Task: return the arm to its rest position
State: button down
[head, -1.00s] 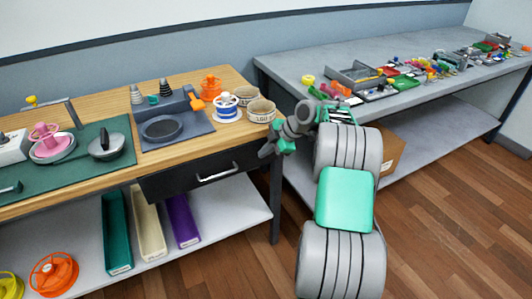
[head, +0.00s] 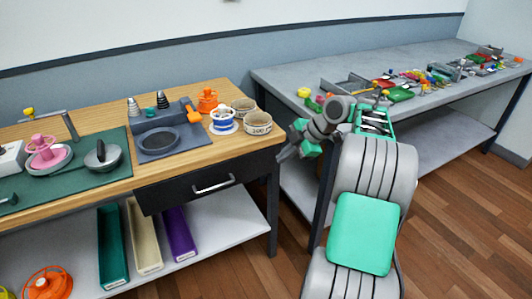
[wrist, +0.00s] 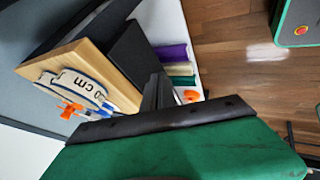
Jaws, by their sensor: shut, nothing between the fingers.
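My arm rises from the bottom of the head view, bent, with grey links and green covers. My gripper (head: 287,155) is at the arm's left end, just off the right end of the wooden workbench (head: 85,111). It is shut and holds nothing. In the wrist view a large green and black part of my own arm fills the lower half. The workbench's end (wrist: 88,45) shows there at the upper left, with strap rolls (wrist: 75,85) on it.
The bench holds two strap rolls (head: 257,129), an orange spool (head: 207,100) and a grey tray (head: 185,145). A black drawer (head: 205,188) is closed below. A grey table (head: 290,79) with many small parts stands behind my arm. Open wooden floor (head: 450,220) lies to the right.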

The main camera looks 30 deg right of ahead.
jog(key=s+a+r+m+g+h+p, duration=0.1)
jog(key=s+a+r+m+p, duration=0.25)
jog(key=a+r, duration=0.4)
jog(key=s+a+r+m+h+p, duration=0.15)
jog(key=a+r+m+p, duration=0.3)
jog(key=a, duration=0.55)
jog(key=s+a+m+h+p, duration=0.1)
jog(key=s+a+m+p, duration=0.1)
jog(key=s, duration=0.6)
jog(key=s+a+m+g+h+p, duration=0.1)
jog(key=s+a+m+p, duration=0.2)
jog(key=s+m, duration=0.3)
jog(key=shift+s+a+f+m+p, duration=0.3)
jog(key=shift+s+a+f+p, duration=0.15)
jog(key=shift+s, duration=0.55)
jog(key=shift+r, duration=0.1)
